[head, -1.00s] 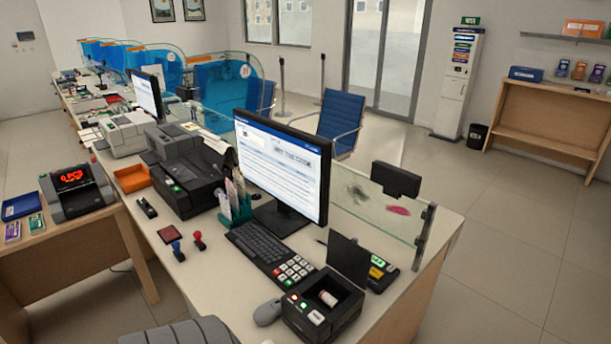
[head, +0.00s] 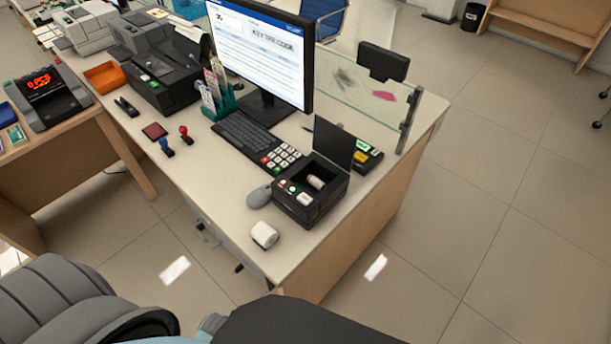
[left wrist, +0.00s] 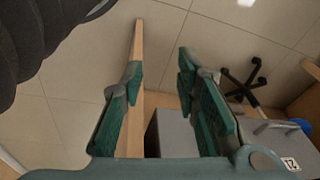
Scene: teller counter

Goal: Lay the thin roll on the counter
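The thin roll (head: 315,182) is a small pale roll lying inside the open black printer (head: 311,205), whose dark lid stands up at the back. A thicker white roll (head: 265,235) stands on the counter (head: 232,217) near its front edge, in front of the mouse. My left gripper (left wrist: 160,85) shows in the left wrist view with its two green-padded fingers spread apart and nothing between them. It points past a wooden edge toward the floor and a grey cabinet. Neither gripper shows in the head view.
The keyboard (head: 244,138), mouse (head: 259,196) and monitor (head: 262,55) crowd the counter beside the printer. A card terminal (head: 367,155) sits behind the lid, near a glass screen (head: 375,95). Two stamps stand farther left. Bare counter lies left of the mouse.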

